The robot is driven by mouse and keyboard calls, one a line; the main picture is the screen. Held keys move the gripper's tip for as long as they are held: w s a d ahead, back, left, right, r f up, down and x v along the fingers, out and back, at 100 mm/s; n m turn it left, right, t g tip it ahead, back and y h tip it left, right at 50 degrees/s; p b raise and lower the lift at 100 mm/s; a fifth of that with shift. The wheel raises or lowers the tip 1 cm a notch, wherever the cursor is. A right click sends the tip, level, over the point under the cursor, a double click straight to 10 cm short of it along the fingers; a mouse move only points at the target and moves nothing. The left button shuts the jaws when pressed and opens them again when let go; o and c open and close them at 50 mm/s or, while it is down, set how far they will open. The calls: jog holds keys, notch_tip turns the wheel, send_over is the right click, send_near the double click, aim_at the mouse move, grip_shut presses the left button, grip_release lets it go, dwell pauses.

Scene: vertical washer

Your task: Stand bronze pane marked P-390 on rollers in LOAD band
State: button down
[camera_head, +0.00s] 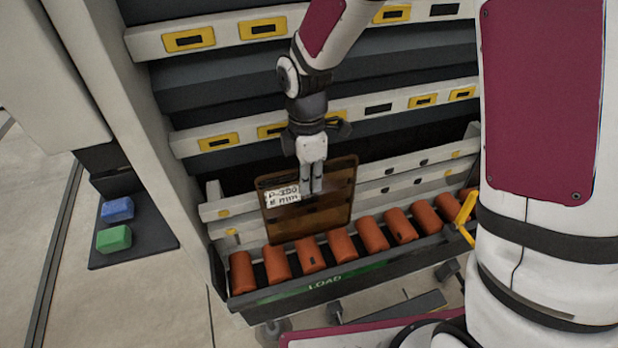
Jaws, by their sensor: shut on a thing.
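The bronze pane (325,212) is a translucent brown square with a white label reading P-390, 8 mm. My gripper (312,190) is shut on the pane's upper middle, its fingers pointing down. The pane stands nearly upright, slightly tilted in the picture, just behind the orange rollers (341,246). Its lower edge is close to the rollers at the left part of the row; I cannot tell whether it touches them. The green LOAD band (322,283) runs along the front rail below the rollers.
The washer's pale rails with yellow-framed slots (218,141) rise behind the pane. A yellow bracket (466,212) stands at the right of the roller row. A blue block (118,209) and a green block (114,238) lie on a dark mat (150,243) at left.

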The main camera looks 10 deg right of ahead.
jog(key=shift+f, duration=0.35)
jog(key=c, duration=1.7)
grip_release()
jog(key=r, duration=0.8)
jog(key=w+r, duration=0.1)
jog(key=r, duration=0.3)
jog(key=shift+a, duration=0.1)
jog(key=r+p, duration=0.2)
jog(key=r, duration=0.1)
jog(key=r+p, duration=0.3)
jog(key=w+r+p, duration=0.1)
jog(key=r+p, duration=0.1)
jog(key=r, duration=0.2)
jog(key=shift+a, duration=0.1)
